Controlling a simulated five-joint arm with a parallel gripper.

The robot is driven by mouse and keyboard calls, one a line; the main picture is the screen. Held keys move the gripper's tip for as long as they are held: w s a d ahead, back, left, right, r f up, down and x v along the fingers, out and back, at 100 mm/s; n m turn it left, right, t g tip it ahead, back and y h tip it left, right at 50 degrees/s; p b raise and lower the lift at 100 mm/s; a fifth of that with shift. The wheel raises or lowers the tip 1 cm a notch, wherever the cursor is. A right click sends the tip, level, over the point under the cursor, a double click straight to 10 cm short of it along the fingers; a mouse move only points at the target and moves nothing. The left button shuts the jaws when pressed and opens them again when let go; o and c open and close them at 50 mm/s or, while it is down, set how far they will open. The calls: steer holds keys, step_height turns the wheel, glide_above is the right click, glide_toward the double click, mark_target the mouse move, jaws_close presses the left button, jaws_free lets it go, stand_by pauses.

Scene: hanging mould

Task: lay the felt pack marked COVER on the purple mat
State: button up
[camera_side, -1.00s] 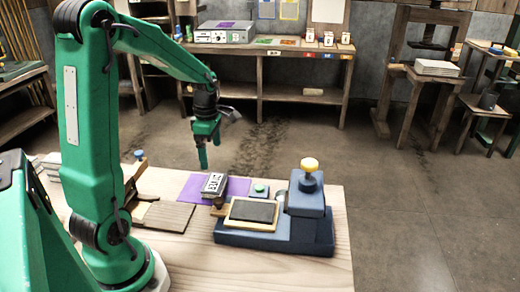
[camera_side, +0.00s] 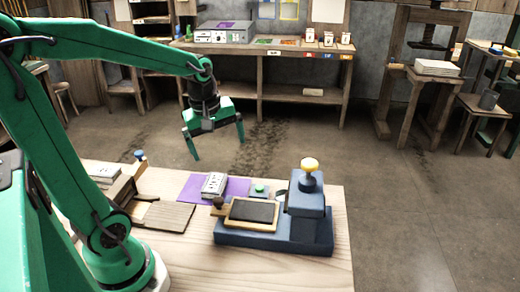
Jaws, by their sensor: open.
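The purple mat (camera_side: 236,187) lies flat on the light wooden table. A light grey pack (camera_side: 213,184) with small dark marks on its top lies on the mat's left-middle part; I cannot read the word COVER on it. Another pale pack (camera_side: 104,173) with small dark marks lies at the table's left, partly hidden by my arm; its marking is unreadable too. My gripper (camera_side: 217,150) is open and empty, fingers spread and pointing down, above and behind the mat and apart from both packs.
A blue press (camera_side: 308,215) with a yellow knob and a dark framed pad stands right of the mat. A green button (camera_side: 260,188) sits beside the mat. A slatted wooden board (camera_side: 166,216) lies front left. The table's front is clear.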

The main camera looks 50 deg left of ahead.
steer(key=s+d+r+m+t, duration=0.3)
steer(key=s+d+m, duration=0.4)
steer(key=m, duration=0.8)
steer(key=shift+s+d+r+h, duration=0.4)
steer(key=shift+d+r, duration=0.1)
steer(key=shift+d, duration=0.7)
